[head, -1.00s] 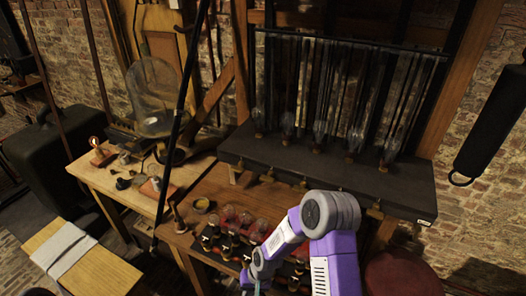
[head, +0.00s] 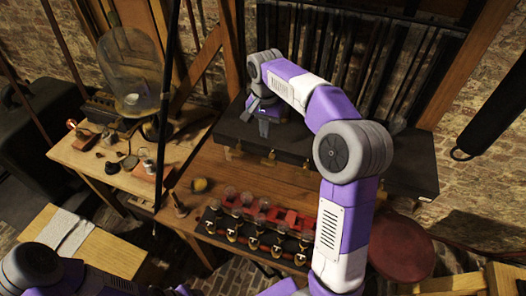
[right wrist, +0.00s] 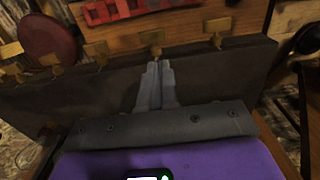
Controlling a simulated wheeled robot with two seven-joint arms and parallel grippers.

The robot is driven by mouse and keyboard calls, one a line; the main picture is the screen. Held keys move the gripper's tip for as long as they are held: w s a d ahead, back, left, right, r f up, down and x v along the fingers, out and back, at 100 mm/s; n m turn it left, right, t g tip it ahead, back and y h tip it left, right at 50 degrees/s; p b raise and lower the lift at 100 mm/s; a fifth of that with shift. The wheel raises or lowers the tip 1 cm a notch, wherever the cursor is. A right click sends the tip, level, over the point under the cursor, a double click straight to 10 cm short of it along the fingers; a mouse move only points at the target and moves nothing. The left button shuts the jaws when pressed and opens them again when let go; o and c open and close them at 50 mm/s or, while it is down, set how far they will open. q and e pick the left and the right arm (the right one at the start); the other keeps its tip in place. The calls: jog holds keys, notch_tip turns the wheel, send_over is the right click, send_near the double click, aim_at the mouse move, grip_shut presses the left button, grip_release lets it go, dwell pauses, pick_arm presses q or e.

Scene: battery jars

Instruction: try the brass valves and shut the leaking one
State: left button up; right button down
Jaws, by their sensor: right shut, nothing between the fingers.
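Several brass valves stick out along the front edge of a long black trough (head: 420,175). One valve (head: 228,153) is at the left end and another (head: 270,158) is just below my right gripper (head: 263,130). In the right wrist view, my right gripper (right wrist: 155,68) is shut and empty over the trough. Its tips point at a brass valve (right wrist: 152,38), with a neighbouring valve (right wrist: 218,28) to the right; I cannot tell whether the tips touch. No drip is discernible at any valve. My left arm shows at the lower left, but its gripper is out of view.
A red rack (head: 290,219) with several glass bulbs and black-and-brass pieces stands on the wooden bench (head: 220,180) below the trough. A small brass cup (head: 200,185) is left of it. A red round stool (head: 402,248) stands at the right. Dark rods hang behind the trough.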

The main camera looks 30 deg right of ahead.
aim_at(265, 160)
notch_tip(265, 160, down, 12)
jog(key=shift+r, duration=0.1)
dwell(0.5)
